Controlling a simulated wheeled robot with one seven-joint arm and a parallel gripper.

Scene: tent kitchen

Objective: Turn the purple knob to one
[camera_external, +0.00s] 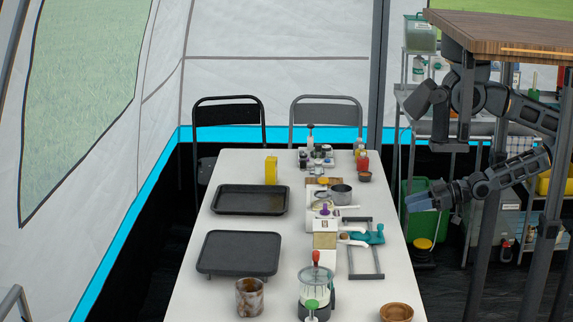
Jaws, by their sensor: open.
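A small purple knob (325,209) stands on a white device (325,225) in the middle of the long white table. Its pointer and any number marks are too small to read. My gripper (419,201) is at the right edge of the table, pointing left and slightly down. It is open and empty, apart from the knob and well to its right.
A teal clamp-like tool (368,236) and a metal pot (340,194) are close to the knob. Two dark trays (240,254) lie on the left. A red-topped glass jar (316,287) and a brown bowl (397,312) are at the front.

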